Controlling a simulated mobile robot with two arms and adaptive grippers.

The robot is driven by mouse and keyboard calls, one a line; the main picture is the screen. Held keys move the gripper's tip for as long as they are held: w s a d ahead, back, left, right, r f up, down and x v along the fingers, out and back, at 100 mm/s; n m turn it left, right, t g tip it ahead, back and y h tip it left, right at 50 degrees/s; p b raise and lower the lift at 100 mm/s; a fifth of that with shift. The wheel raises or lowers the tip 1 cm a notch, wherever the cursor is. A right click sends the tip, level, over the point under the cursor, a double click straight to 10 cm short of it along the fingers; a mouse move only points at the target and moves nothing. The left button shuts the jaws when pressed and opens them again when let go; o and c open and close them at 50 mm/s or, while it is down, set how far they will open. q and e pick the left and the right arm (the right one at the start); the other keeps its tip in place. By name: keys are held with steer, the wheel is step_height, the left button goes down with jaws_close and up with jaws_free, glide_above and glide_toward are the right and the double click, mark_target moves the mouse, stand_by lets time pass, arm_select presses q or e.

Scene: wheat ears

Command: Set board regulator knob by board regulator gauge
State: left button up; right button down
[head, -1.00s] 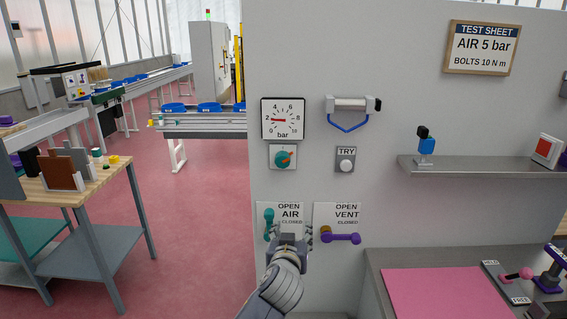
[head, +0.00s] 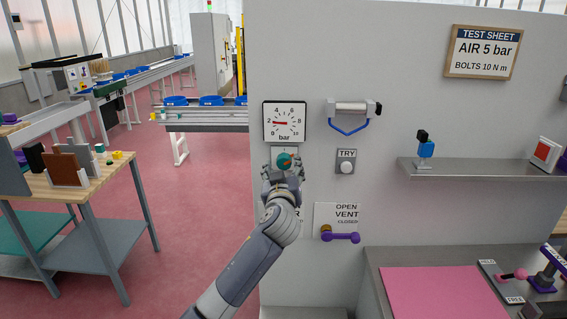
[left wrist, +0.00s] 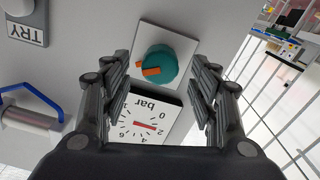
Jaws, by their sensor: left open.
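The regulator knob (head: 284,159) is teal with an orange pointer, on a white plate on the grey board. It also shows in the left wrist view (left wrist: 158,66), its pointer toward that picture's left. The regulator gauge (head: 284,122) is directly above the knob; its red needle reads about 2 bar. It shows upside down in the left wrist view (left wrist: 140,122). My left gripper (head: 283,169) is open in front of the knob, its fingers to either side with gaps between. Whether the fingertips reach around the knob is unclear. My right gripper is out of view.
A test sheet (head: 485,52) reads AIR 5 bar, BOLTS 10 N m. A TRY button (head: 347,167) and a purple vent lever (head: 341,237) are right of the knob. My left arm covers the air valve. A shelf (head: 480,170) juts out at right.

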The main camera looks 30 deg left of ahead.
arm_select(q)
steer(key=shift+w+a, duration=0.3)
steer(key=shift+w, duration=0.2)
steer(key=c, duration=1.1)
steer(key=shift+o, duration=0.2)
steer(key=shift+m, duration=0.3)
steer(key=m, duration=0.4)
steer(key=shift+p, duration=0.4)
steer(key=m+p, duration=0.1)
steer(key=m, duration=0.4)
steer(key=m+p, duration=0.2)
steer(key=m, duration=0.3)
steer(key=shift+p, duration=0.35)
steer(key=m+p, duration=0.2)
steer(key=m, duration=0.3)
steer(key=shift+f, duration=0.15)
steer(key=shift+d+m, duration=0.1)
steer(key=shift+m, duration=0.3)
